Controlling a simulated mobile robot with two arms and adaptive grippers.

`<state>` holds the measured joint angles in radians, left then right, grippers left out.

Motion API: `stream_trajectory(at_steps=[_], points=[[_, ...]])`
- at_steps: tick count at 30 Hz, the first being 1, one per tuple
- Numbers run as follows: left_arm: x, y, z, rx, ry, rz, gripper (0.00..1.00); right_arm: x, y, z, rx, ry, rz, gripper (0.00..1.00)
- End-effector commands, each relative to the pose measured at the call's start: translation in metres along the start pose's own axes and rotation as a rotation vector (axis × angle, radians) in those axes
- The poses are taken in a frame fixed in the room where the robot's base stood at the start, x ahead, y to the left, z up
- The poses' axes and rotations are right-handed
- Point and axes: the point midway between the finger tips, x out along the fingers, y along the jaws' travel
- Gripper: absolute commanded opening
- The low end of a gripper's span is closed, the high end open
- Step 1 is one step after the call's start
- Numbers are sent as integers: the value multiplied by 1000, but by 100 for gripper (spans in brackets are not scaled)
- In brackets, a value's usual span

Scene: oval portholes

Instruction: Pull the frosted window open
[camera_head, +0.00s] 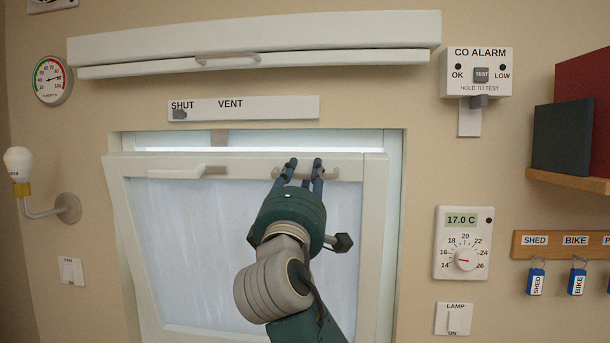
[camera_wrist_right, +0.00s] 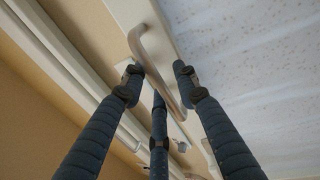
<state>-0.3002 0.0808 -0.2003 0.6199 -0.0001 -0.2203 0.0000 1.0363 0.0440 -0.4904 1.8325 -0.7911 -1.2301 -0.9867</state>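The frosted window (camera_head: 190,240) is a pale pane in a white sash. Its top edge leans out from the wall opening, with a gap above and slanted sides showing. A metal bar handle (camera_head: 345,174) sits on the right of its top rail; it also shows in the wrist view (camera_wrist_right: 140,45). My right gripper (camera_head: 304,166) is at this handle. Its fingers (camera_wrist_right: 158,78) stand apart with the bar between them, and a gap shows beside the right finger. Contact with the bar is unclear. My left gripper is not in view.
A white catch (camera_head: 176,173) lies on the sash rail's left. Above are a SHUT/VENT slider (camera_head: 270,107), knob at SHUT, and a long white flap (camera_head: 330,35) with its own handle. A CO alarm (camera_head: 475,72), thermostat (camera_head: 463,242) and shelf (camera_head: 570,180) are at right.

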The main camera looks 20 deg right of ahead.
Motion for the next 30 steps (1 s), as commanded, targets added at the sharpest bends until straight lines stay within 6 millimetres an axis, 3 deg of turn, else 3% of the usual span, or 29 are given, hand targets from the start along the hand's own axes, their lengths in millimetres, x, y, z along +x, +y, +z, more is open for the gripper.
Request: stream_trajectory(at_steps=[14, 30], points=[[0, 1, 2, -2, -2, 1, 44, -7, 0, 0, 2, 2, 2, 30], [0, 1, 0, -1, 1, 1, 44, -107, 0, -1, 3, 3, 0, 30]])
